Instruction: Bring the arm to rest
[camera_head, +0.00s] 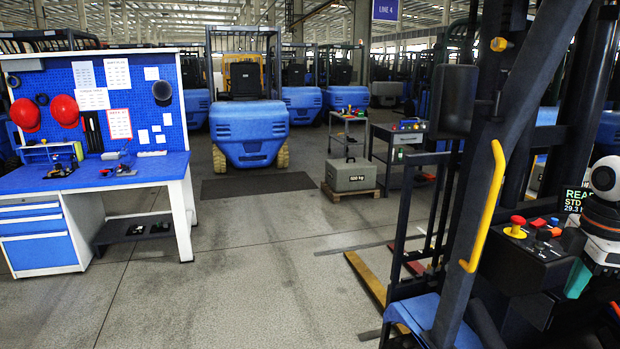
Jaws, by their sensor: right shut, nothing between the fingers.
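My right gripper (600,252) is at the far right edge, beside the forklift's control box (525,262). Its fingers are shut with nothing between them; the picture shows them poorly, against dark parts. White and dark rounded links of my right arm stand above it. I cannot tell whether it touches the box. The box carries a red mushroom button (515,227), small levers and a lit display (576,199) with green text. My left gripper is not in view.
A forklift with a yellow grab handle (486,205) fills the right side, close by. A blue workbench (110,178) with a tool board stands left. A grey weight block (351,175) on a pallet and a parked blue forklift (249,130) stand behind. The middle floor is clear.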

